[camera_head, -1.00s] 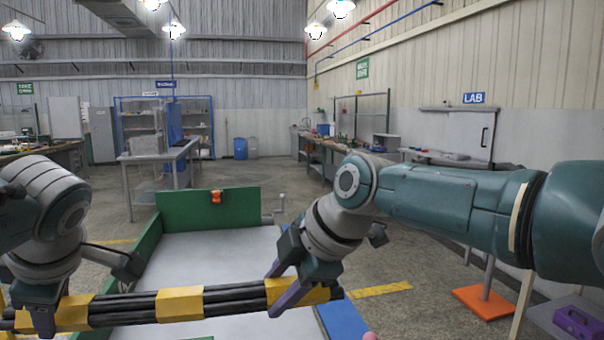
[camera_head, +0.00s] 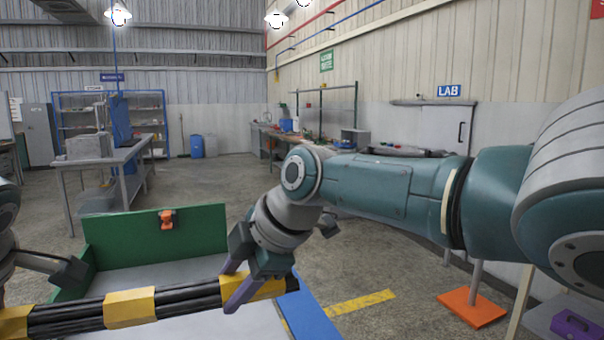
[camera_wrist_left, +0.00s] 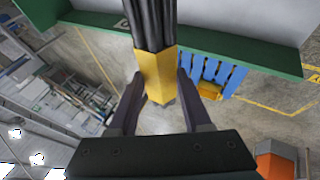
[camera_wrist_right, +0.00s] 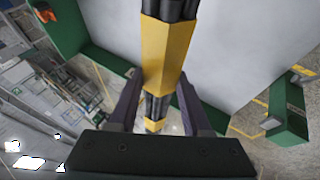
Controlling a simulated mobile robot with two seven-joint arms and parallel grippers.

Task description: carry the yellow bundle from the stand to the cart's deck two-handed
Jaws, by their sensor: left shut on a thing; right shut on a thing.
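The yellow bundle (camera_head: 190,304) is a set of black hoses with yellow bands, held roughly level over the cart's deck (camera_head: 235,325). My right gripper (camera_head: 245,290) is shut on the yellow band near its right end; the right wrist view shows the band (camera_wrist_right: 166,55) between the fingers (camera_wrist_right: 158,100). My left gripper (camera_wrist_left: 157,95) is shut on the yellow band (camera_wrist_left: 156,75) at the other end, seen in the left wrist view. In the head view the left fingers are out of frame. The deck is pale grey with a green end wall (camera_head: 120,240).
An orange clip (camera_head: 167,219) sits on the green wall. A blue piece (camera_head: 308,318) lies right of the deck. An orange-based post (camera_head: 470,310) and a purple box (camera_head: 575,325) stand at the right.

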